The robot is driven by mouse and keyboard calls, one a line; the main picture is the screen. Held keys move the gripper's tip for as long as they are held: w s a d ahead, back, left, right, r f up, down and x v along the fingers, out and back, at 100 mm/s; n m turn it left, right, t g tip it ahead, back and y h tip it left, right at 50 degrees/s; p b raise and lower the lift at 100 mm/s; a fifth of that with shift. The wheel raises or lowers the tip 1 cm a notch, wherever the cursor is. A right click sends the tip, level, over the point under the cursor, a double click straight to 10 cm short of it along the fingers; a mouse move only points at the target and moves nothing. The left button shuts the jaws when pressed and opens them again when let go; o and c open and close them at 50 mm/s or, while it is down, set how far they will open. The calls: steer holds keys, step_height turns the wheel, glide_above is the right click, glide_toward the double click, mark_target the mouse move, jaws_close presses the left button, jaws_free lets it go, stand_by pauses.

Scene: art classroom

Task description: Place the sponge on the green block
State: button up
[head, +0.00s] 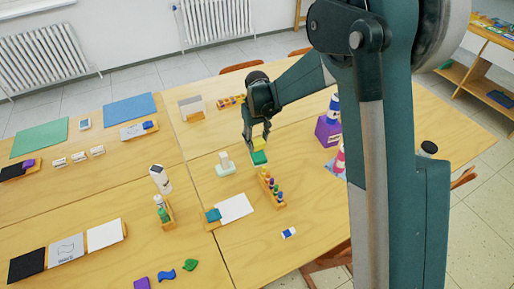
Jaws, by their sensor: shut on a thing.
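My gripper (257,138) points down over the middle of the right-hand table. It is shut on a small yellow sponge (259,143), partly hidden by the fingers. The green block (260,158) shows directly below the sponge in this view. I cannot tell whether the sponge touches the block or hangs just above it.
A white piece on a pale base (225,168) stands left of the green block. A wooden rack of coloured pegs (271,190) is in front. A purple box (327,132) stands to the right. A white sheet (235,208) lies nearer, beside a wooden tray (211,225).

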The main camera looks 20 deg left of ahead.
mark_target(257, 147)
steer(key=shift+f, duration=0.1)
steer(key=shift+f+b, duration=0.3)
steer(key=shift+f, duration=1.45)
steer(key=shift+f, duration=0.15)
steer(key=o, duration=0.7)
step_height(257, 147, up, 12)
steer(key=shift+r+p, duration=0.15)
steer(key=shift+p, duration=0.7)
steer(key=shift+d, duration=0.1)
